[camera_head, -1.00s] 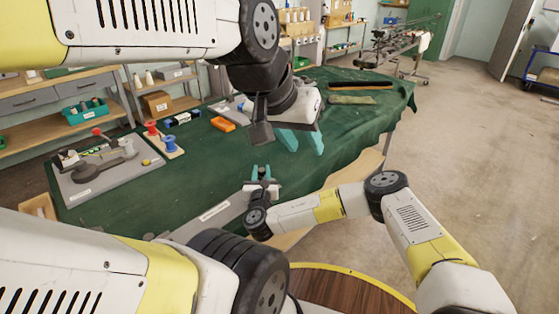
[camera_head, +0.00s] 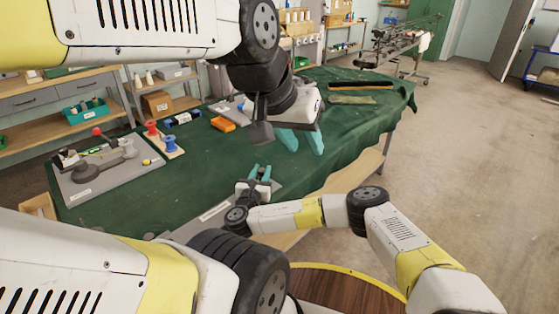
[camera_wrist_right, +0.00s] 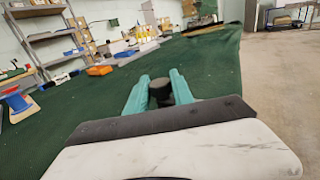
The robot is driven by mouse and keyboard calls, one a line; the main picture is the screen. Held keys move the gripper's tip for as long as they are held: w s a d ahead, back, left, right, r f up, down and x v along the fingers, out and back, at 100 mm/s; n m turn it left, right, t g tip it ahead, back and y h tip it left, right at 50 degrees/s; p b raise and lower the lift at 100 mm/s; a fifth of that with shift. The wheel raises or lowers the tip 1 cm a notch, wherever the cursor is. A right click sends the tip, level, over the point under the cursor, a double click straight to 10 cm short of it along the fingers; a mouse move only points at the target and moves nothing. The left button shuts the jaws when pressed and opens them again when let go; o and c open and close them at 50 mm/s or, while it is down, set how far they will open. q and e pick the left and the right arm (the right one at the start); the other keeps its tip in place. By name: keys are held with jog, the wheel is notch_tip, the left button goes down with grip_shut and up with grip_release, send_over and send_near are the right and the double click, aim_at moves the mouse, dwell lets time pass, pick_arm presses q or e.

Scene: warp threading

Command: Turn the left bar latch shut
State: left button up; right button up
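A grey board (camera_head: 90,188) lies at the left end of the green-covered table and carries a grey lever-like part (camera_head: 88,170) and a red ball knob (camera_head: 97,131). I cannot tell for sure which part is the left bar latch. My left gripper (camera_head: 302,142), with teal fingers apart and empty, hangs over the table's middle. My right gripper (camera_head: 260,172) is low at the table's near edge, its teal fingers apart. In the right wrist view, the right gripper (camera_wrist_right: 160,90) has a dark round part showing between its fingers; I cannot tell what it is.
Blue and red spools (camera_head: 169,144) stand right of the board. An orange tray (camera_head: 223,124) sits further back. A second grey board behind it is partly hidden by my left arm. Green cloth (camera_head: 185,185) between the spools and my right gripper is clear. Shelves stand behind.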

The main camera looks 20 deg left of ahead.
jog(key=o, duration=0.4)
jog(key=s, duration=0.2)
jog(key=s+d, duration=0.1)
jog(key=s, duration=0.4)
jog(key=shift+s+d, duration=0.2)
jog(key=shift+s, duration=0.1)
jog(key=shift+r, duration=0.1)
